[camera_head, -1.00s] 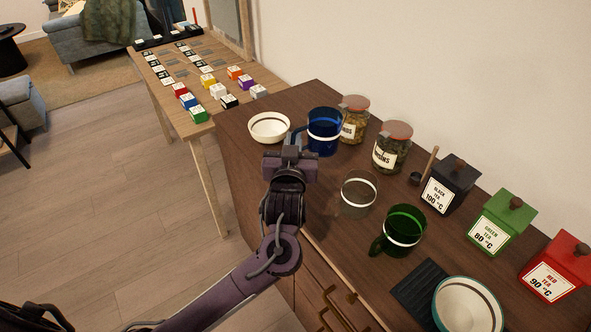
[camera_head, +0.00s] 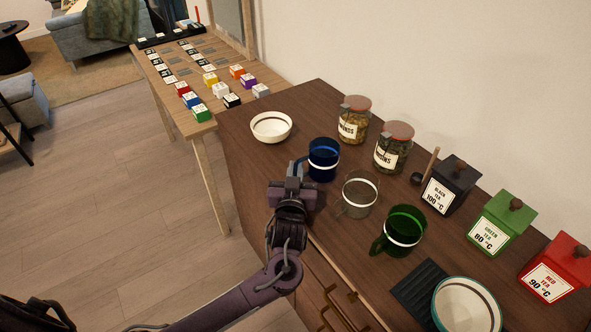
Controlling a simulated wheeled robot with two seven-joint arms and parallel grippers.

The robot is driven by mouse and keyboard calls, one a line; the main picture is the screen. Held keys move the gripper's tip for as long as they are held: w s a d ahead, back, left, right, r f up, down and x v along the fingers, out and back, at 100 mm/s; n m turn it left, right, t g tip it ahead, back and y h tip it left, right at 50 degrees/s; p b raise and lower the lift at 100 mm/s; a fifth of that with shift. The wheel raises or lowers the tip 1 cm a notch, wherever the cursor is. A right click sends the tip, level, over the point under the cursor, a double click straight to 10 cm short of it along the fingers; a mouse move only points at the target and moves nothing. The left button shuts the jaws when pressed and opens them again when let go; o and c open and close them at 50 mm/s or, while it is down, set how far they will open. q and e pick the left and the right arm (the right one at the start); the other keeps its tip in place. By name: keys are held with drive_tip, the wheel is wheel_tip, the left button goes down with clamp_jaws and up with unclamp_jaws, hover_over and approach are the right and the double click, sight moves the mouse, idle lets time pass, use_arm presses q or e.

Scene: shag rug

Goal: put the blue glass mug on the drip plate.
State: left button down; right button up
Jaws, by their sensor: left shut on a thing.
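The blue glass mug (camera_head: 323,161) has a white band and stands upright at the middle of the dark wooden cabinet top, its handle toward the left. My left gripper (camera_head: 298,177) is shut on the mug's handle from the near left side. I cannot tell whether the mug's base touches the wood. The drip plate (camera_head: 412,287) appears to be the black ribbed plate near the front right edge. A white bowl with a dark green rim (camera_head: 468,308) covers its right part. My right gripper is not in view.
A clear glass mug (camera_head: 358,195) and a green glass mug (camera_head: 403,231) stand between the blue mug and the ribbed plate. Two jars (camera_head: 354,120), (camera_head: 394,148) and black (camera_head: 446,187), green (camera_head: 497,223) and red (camera_head: 553,268) tea boxes line the back. A small white bowl (camera_head: 271,127) stands at left.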

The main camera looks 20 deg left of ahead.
use_arm(q)
drive_tip(key=c, duration=1.5)
unclamp_jaws()
drive_tip(key=shift+f, duration=0.1)
